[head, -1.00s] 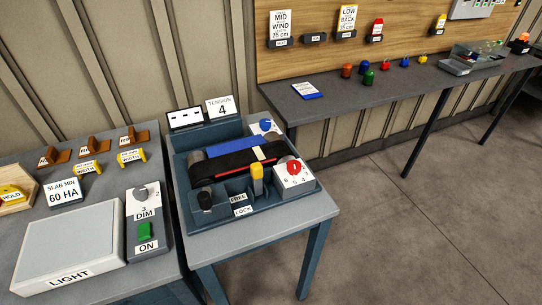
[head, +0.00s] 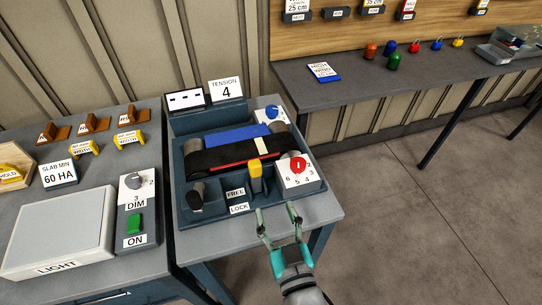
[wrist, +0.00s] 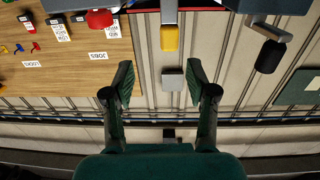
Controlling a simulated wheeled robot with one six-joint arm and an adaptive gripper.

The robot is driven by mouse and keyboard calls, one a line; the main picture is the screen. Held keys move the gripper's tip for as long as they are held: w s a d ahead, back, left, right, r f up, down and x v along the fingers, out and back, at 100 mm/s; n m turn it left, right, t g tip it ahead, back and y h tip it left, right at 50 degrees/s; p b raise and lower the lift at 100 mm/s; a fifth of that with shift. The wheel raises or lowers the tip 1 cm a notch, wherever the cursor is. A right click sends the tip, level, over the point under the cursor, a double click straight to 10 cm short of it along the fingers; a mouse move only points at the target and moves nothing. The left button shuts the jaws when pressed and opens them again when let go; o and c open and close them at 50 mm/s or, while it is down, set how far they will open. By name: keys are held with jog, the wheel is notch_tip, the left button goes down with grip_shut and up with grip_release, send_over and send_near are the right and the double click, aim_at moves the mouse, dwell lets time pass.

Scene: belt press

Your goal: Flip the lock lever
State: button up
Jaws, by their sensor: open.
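The belt press (head: 220,214) stands on a small blue-legged table. A yellow-topped lever (head: 255,177) stands upright at its front, right of the FREE label (head: 236,193) and LOCK label (head: 239,208). A black-knobbed lever (head: 197,191) is at the front left. My gripper (head: 276,212) is open and empty, in front of the press at its right corner, apart from the levers. In the wrist view my gripper (wrist: 160,72) is spread wide; the yellow lever (wrist: 169,38) is beyond the fingertips, and the black knob (wrist: 270,55) is to the right.
A red dial (head: 298,164) on a white numbered block sits right of the yellow lever. A blue knob (head: 272,112) is behind it. A TENSION 4 sign (head: 226,90) stands at the back. A light box (head: 62,230) is at left. Open floor lies right.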

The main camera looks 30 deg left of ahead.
aim_at(257, 170)
jog(key=shift+n+y, duration=0.3)
jog(key=x, duration=0.4)
jog(key=r+x, duration=0.1)
jog(key=x, duration=0.3)
jog(key=s+x, duration=0.1)
jog(key=x, duration=0.4)
jog(key=shift+a+r, duration=0.2)
jog(key=shift+a, duration=0.2)
grip_shut()
